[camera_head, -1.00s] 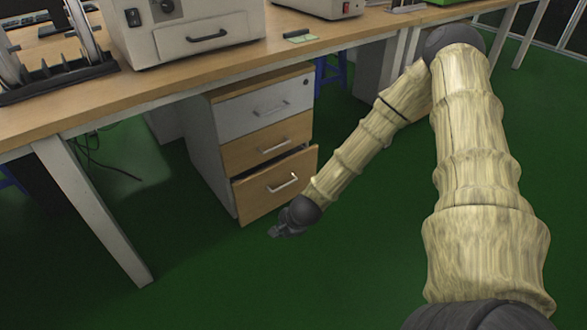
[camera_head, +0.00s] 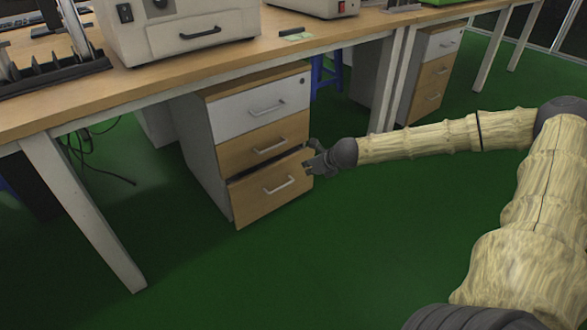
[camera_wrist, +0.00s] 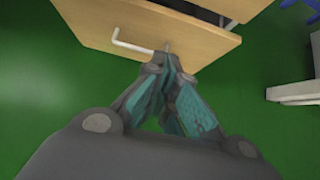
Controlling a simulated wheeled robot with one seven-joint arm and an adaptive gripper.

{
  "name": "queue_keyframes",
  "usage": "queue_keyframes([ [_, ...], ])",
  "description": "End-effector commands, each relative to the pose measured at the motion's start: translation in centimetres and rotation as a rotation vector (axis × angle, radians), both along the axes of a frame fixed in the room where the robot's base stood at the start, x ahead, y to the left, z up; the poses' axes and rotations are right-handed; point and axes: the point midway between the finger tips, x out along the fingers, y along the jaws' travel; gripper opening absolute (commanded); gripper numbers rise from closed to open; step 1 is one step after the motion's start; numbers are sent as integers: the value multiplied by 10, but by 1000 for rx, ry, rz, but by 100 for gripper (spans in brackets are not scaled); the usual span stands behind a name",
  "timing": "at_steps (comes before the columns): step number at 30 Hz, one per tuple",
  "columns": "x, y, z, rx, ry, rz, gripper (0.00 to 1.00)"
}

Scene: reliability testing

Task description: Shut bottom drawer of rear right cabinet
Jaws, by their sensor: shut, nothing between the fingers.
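The cabinet (camera_head: 203,150) under the desk has one white drawer over two wooden ones. Its bottom drawer (camera_head: 252,207) stands out a little, with a dark gap along its top edge. Its pale bar handle is at the middle of the front. My gripper (camera_head: 308,162) is at the upper right of that drawer front, fingers shut and empty. In the wrist view the fingertips (camera_wrist: 169,58) overlap the lower edge of the wooden drawer front (camera_wrist: 190,38), right of the handle (camera_wrist: 131,46). I cannot tell whether they touch it.
The desk (camera_head: 225,72) runs above the cabinet and carries a boxy machine (camera_head: 180,28). A desk leg (camera_head: 85,215) stands at the left. A second cabinet (camera_head: 433,72) with shut drawers stands further back right. A blue stool (camera_head: 327,75) is behind. The green floor in front is clear.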

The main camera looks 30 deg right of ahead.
Motion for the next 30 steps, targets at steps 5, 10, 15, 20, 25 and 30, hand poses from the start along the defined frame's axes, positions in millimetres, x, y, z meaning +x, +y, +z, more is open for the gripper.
queue_keyframes([
  [5,9,-1,-11,2,-1,-4,0],
  [10,24,1,-30,0,1,-3,0],
  [15,42,3,-47,1,0,-1,0],
  [20,59,5,-63,0,0,0,0],
  [25,78,6,-73,1,-2,-1,0],
  [30,96,7,-72,0,-2,-1,0],
])
